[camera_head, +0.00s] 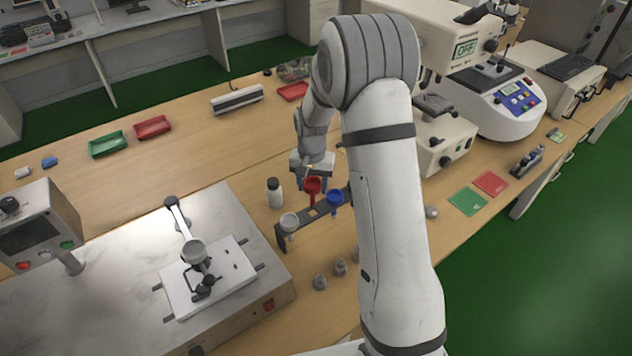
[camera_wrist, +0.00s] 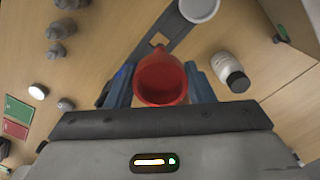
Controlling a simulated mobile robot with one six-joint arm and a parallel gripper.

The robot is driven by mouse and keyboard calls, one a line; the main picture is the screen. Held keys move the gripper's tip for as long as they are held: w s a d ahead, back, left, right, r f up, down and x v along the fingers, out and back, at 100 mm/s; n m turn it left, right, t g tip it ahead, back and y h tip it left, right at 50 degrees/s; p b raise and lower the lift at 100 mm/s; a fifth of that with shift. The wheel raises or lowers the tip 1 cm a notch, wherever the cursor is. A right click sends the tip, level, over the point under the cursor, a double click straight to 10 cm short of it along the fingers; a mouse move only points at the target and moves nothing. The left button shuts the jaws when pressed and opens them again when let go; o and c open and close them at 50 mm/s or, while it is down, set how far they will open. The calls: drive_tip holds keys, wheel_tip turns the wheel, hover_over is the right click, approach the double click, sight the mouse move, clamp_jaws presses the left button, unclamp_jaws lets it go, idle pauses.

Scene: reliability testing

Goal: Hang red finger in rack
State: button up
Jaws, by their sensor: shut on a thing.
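The red finger (camera_head: 312,186) is a red cup-shaped piece. In the wrist view the red finger (camera_wrist: 160,80) sits between the two blue fingertips (camera_wrist: 162,84). The rack (camera_head: 316,217) is a dark bar with square holes. It holds a white finger (camera_head: 289,222) at its left end and a blue finger (camera_head: 335,198) towards its right. An empty square hole shows between them, and in the wrist view it lies just beyond the red finger, on the rack (camera_wrist: 172,30). My arm hides the rack's right end.
A white bottle with a black cap (camera_head: 274,193) stands left of my gripper. Several small grey weights (camera_head: 320,282) stand in front of the rack. A metal-topped machine (camera_head: 215,225) is at left. Green and red trays (camera_head: 108,144) lie at back left.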

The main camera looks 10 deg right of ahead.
sight(313, 205)
drive_tip(key=shift+s, duration=0.15)
drive_tip(key=shift+f, duration=0.1)
drive_tip(key=shift+f+b, duration=1.65)
drive_tip(key=shift+f, duration=0.25)
drive_tip(key=shift+f, duration=0.1)
drive_tip(key=shift+f+b, duration=1.45)
drive_tip(key=shift+f, duration=0.2)
drive_tip(key=shift+f+b, duration=0.55)
drive_tip(key=shift+f, duration=0.1)
drive_tip(key=o, duration=1.1)
